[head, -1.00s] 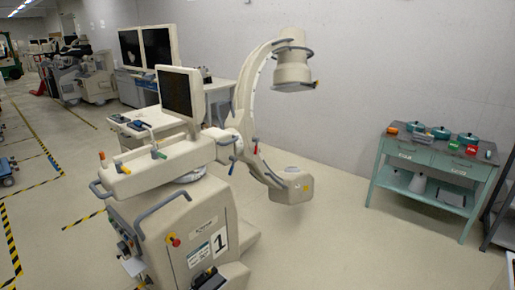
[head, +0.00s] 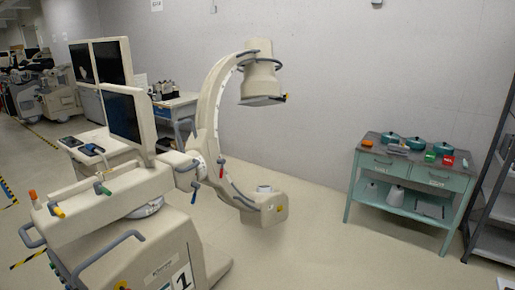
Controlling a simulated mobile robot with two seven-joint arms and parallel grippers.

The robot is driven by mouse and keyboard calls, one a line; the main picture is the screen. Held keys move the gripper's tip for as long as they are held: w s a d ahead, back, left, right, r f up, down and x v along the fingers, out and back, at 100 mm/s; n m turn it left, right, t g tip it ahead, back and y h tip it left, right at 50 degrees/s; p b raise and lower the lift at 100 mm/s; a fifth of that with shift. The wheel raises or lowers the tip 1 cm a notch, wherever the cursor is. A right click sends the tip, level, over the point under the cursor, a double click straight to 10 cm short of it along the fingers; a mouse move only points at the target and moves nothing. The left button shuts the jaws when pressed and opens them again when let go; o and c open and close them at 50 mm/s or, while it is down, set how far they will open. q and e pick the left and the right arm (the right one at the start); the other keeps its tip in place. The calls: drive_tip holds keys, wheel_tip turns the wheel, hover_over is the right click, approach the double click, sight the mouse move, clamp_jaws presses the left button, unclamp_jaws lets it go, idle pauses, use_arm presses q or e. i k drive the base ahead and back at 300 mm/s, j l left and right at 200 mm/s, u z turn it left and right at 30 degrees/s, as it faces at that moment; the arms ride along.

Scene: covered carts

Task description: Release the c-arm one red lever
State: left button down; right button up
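The c-arm one (head: 165,235) is a cream machine with a "1" label on its base, at the left and centre of the head view. Its large curved arm (head: 208,110) rises from the joint and carries a cylindrical head at the top. A small red lever (head: 221,172) sticks up on the right of the joint where the curved arm meets the body. Orange, yellow and green handles (head: 102,188) stand on the console. Neither of my grippers is in view.
A teal table (head: 415,175) with pots and small coloured boxes stands at the right by the wall. A dark shelf rack (head: 490,210) is at the far right edge. The floor between the c-arm and the table is clear. Monitors and a desk stand behind the c-arm.

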sight(219, 161)
drive_tip(key=i+l+z, duration=0.1)
drive_tip(key=i+z, duration=0.25)
drive_tip(key=i, duration=0.4)
drive_tip(key=i+j+z, duration=0.1)
drive_tip(key=i+z, duration=0.25)
drive_tip(key=i, duration=0.4)
drive_tip(key=i+l, duration=0.1)
drive_tip(key=i, duration=0.4)
drive_tip(key=i+u, duration=0.15)
drive_tip(key=i, duration=0.35)
drive_tip(key=i+l, duration=0.2)
drive_tip(key=i, duration=0.25)
drive_tip(key=i+u, duration=0.3)
drive_tip(key=u, duration=0.15)
drive_tip(key=i+u, duration=0.35)
drive_tip(key=u, duration=0.15)
drive_tip(key=i+l+u, duration=0.2)
drive_tip(key=u, duration=0.25)
drive_tip(key=i, duration=0.1)
